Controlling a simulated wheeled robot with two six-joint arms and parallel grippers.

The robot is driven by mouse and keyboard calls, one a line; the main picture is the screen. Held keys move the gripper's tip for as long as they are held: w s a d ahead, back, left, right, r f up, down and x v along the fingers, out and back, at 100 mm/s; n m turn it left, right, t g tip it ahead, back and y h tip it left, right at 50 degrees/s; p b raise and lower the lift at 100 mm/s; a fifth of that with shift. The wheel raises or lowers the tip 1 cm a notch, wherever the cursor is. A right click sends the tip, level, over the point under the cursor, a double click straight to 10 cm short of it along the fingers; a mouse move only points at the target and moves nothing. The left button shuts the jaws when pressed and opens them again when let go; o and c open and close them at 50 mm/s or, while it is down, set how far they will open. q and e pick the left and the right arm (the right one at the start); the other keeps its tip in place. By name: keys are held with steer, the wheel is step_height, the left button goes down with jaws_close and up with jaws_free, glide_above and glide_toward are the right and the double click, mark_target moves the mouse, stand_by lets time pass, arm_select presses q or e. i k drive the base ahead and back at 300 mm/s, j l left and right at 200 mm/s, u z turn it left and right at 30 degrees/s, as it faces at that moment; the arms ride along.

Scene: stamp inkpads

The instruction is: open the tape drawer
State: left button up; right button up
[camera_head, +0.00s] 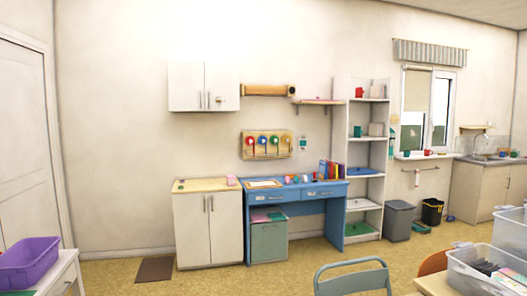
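A blue desk (340,215) stands against the far wall, well across the room. It has two drawers side by side under its top, a left drawer (268,197) and a right drawer (325,191). Both look shut. Each has a small handle and pale marks, too small to read, so I cannot tell which is the tape drawer. Neither of my grippers is in view.
A white cabinet (210,232) stands left of the desk and a white shelf unit (385,150) right of it. A grey chair (352,281), a crate (485,270) and a purple bin (28,262) are nearer. Yellow floor (225,281) lies open before the desk.

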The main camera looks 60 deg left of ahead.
mark_target(294, 195)
steer(key=u, duration=1.8)
